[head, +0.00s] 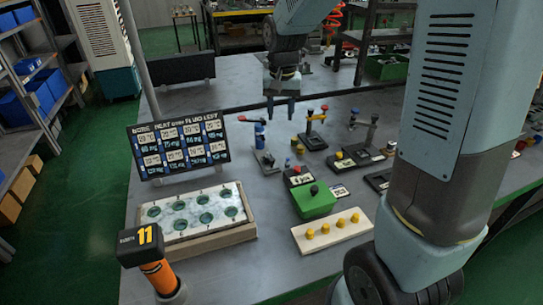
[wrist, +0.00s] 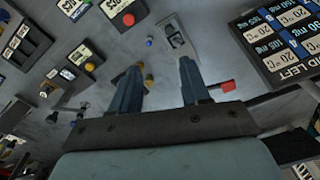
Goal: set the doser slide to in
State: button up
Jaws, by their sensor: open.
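My gripper (head: 281,108) hangs above the table behind the valve blocks. Its two fingers are apart with nothing between them; the wrist view shows them spread too (wrist: 160,85). Below it stands a blue valve post with a red handle (head: 258,135). A red handle (wrist: 225,87) shows beside one finger in the wrist view. No label I can read marks the doser slide. A grey plate with a slot-like feature (wrist: 177,38) lies past the fingertips, near a small blue knob (wrist: 149,42). I cannot tell whether that plate is the doser.
A dark display board (head: 180,147) stands left. In front are a tray with round green wells (head: 250,233), a green box (head: 314,203) with a dark knob, and a board with yellow pegs (head: 305,245).

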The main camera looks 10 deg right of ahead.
aim_at(272, 159)
jog(key=shift+g, duration=0.3)
jog(key=f, duration=0.5)
jog(key=w+a+f, duration=0.1)
jog(key=f, duration=0.5)
jog(key=w+a+f, duration=0.1)
jog(key=f, duration=0.5)
jog(key=shift+f, duration=0.2)
jog(key=shift+c, duration=0.4)
grip_shut()
